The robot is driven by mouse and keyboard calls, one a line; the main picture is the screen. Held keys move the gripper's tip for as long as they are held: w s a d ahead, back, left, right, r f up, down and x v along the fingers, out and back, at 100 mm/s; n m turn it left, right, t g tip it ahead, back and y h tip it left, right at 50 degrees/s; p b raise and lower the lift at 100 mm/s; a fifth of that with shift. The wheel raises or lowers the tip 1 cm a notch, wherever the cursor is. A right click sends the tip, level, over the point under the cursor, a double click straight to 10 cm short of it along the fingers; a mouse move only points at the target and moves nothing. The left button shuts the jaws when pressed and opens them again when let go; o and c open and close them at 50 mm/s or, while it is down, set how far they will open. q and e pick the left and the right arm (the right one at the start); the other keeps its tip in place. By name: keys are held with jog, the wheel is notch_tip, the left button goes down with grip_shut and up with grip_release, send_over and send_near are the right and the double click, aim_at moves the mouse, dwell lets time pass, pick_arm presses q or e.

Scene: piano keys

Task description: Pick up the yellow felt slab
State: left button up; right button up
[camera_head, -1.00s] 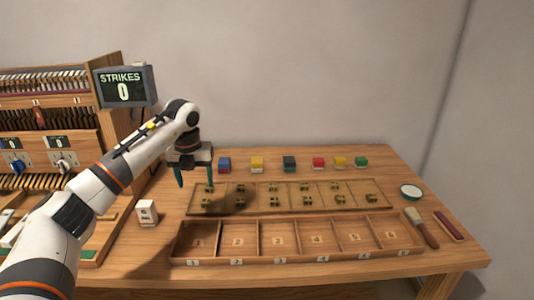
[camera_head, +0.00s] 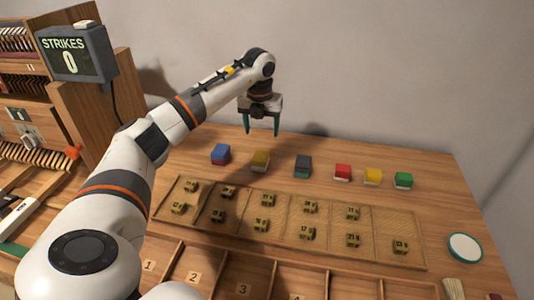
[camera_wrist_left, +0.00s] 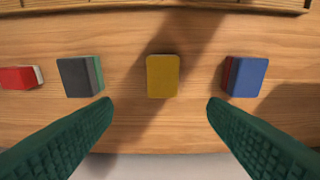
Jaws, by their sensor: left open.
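A yellow felt slab (camera_head: 260,160) stands in the back row on the table, between a blue-and-red slab (camera_head: 220,154) and a dark grey-green slab (camera_head: 303,166). In the left wrist view the yellow slab (camera_wrist_left: 162,76) is centred between the fingers and slightly beyond their tips. My left gripper (camera_head: 262,130) is open and empty, pointing down above and behind this slab, apart from it. Its two green fingers (camera_wrist_left: 159,104) are wide apart in the wrist view. A second yellow slab (camera_head: 373,176) stands farther right. My right gripper is not in view.
A red slab (camera_head: 342,172) and a green slab (camera_head: 403,180) stand in the same row. In front lie a shallow tray (camera_head: 395,218) with small numbered brass pieces and a numbered compartment box (camera_head: 330,284). A round white-topped dish (camera_head: 465,247) is at right.

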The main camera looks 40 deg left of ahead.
pick_arm(q)
send_over(261, 155)
notch_tip(261, 155, down, 4)
jog(key=shift+d+f, duration=0.1)
jog(key=shift+f, duration=0.05)
jog(key=f, duration=0.2)
jog(key=f+p, duration=0.1)
jog(key=f, duration=0.1)
jog(key=shift+s+f, duration=0.1)
jog(key=shift+s, duration=0.15)
jog(key=shift+w+f, duration=0.1)
jog(key=shift+f, duration=0.4)
jog(key=c, duration=1.1)
